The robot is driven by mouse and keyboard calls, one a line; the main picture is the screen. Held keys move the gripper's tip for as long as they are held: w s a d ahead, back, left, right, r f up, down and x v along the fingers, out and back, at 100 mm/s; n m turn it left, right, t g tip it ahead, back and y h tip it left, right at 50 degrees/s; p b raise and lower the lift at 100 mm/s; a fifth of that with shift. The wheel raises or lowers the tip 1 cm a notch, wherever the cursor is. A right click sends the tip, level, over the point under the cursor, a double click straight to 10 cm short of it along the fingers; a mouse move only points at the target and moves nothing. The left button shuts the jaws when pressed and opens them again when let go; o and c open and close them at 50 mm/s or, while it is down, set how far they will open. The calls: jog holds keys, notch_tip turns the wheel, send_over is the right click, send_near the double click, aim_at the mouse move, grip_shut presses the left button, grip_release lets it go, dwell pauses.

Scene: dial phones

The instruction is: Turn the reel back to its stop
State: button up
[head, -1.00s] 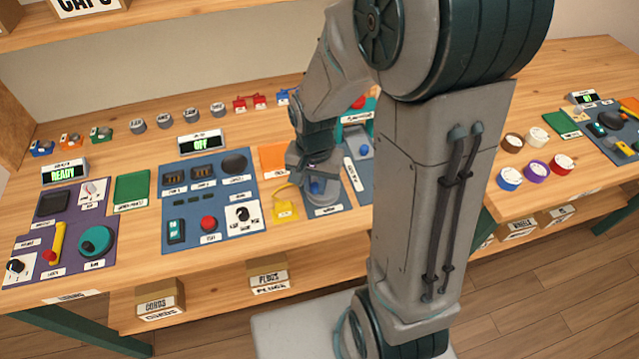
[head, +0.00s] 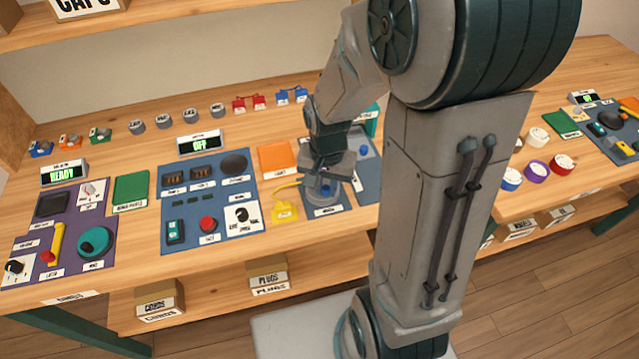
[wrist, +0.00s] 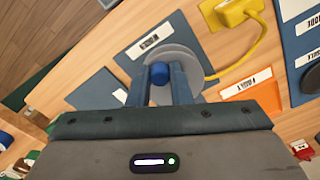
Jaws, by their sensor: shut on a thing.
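The reel is a grey disc (wrist: 185,58) with a blue knob (wrist: 160,86). In the wrist view my gripper (wrist: 161,90) has one finger on each side of the blue knob, shut on it. A yellow cord (wrist: 238,62) runs from the reel to a yellow block (wrist: 232,10). The reel sits on a blue mat (wrist: 128,62) with a white label. The gripper's body hides part of the mat.
An orange panel (head: 277,159) lies left of the reel, and a blue panel (head: 208,200) with switches and knobs lies further left. Red and blue plugs (head: 291,95) stand behind. My arm hides the bench to the right of the reel.

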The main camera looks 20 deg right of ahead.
aim_at(327, 188)
jog(key=o, duration=0.6)
jog(key=shift+d, duration=0.2)
jog(key=shift+a+r, duration=0.1)
jog(key=shift+r+p, duration=3.2)
jog(key=shift+r, duration=0.75)
jog(key=shift+r, duration=0.2)
jog(key=s+r+n+t, duration=0.1)
jog(key=s+r+n, duration=0.1)
jog(key=s+r, duration=0.1)
jog(key=s+r+n+t, duration=0.1)
jog(key=s+r+n, duration=0.1)
jog(key=r, duration=0.3)
jog(key=s+r+n+t, duration=0.1)
jog(key=s+r+n, duration=0.1)
jog(key=s+r, duration=0.2)
jog(key=shift+s+d+r, duration=0.1)
jog(key=shift+d+r, duration=0.15)
jog(key=shift+r, duration=0.1)
